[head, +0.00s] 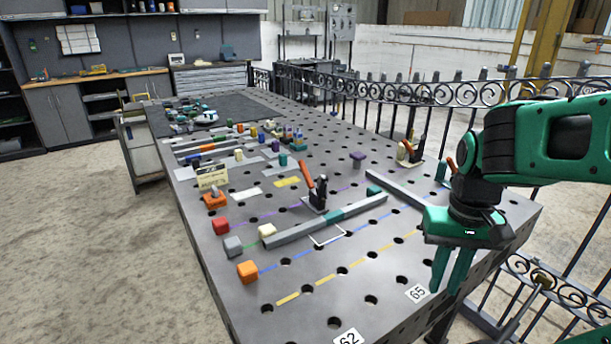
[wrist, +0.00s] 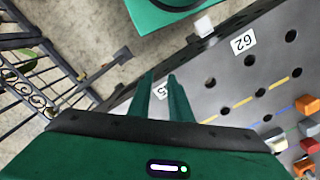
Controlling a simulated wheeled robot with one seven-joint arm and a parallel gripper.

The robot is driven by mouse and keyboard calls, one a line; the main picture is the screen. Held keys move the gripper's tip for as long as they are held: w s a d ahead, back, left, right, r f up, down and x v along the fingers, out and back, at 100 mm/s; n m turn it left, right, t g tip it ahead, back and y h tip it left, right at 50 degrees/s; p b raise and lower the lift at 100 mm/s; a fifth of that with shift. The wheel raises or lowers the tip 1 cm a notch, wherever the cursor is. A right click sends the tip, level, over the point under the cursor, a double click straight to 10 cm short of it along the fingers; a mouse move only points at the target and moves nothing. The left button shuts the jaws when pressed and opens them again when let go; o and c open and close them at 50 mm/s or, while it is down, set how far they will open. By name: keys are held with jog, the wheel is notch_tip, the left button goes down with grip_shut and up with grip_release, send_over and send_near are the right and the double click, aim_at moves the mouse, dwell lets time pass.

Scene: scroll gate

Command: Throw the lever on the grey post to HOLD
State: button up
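My gripper (head: 442,289) hangs at the table's front right edge, fingers down, a small gap between them and nothing held. In the wrist view its fingertips (wrist: 161,76) are apart near the table edge. An upright lever with an orange-red handle (head: 307,175) stands on a dark base mid-table, left of my gripper and well apart from it. Another red-handled lever (head: 416,140) stands at the back right edge, and part of one shows beside my arm. I cannot tell which post is the grey one. No HOLD mark is readable.
The perforated table (head: 330,275) carries grey bars (head: 325,222) and several blocks, including an orange block (head: 248,271) and red block (head: 221,226). A cream sign (head: 212,177) stands behind an orange box (head: 214,200). A scroll-topped fence (head: 440,95) runs along the right. The table's front is mostly clear.

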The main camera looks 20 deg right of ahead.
jog(key=shift+o, duration=1.1)
jog(key=w+d+r+n+t, duration=0.1)
jog(key=w+r, duration=0.4)
jog(key=w, duration=0.7)
jog(key=shift+w+d+n, duration=0.15)
jog(key=shift+d+n, duration=0.1)
jog(key=shift+n, duration=0.15)
jog(key=n+t, duration=0.4)
jog(key=n, duration=0.3)
send_near(305, 167)
jog(key=shift+y, duration=0.4)
jog(key=x, duration=1)
jog(key=shift+w+d+f, duration=0.15)
jog(key=shift+d+f, duration=0.1)
jog(key=shift+f, duration=0.05)
grip_shut()
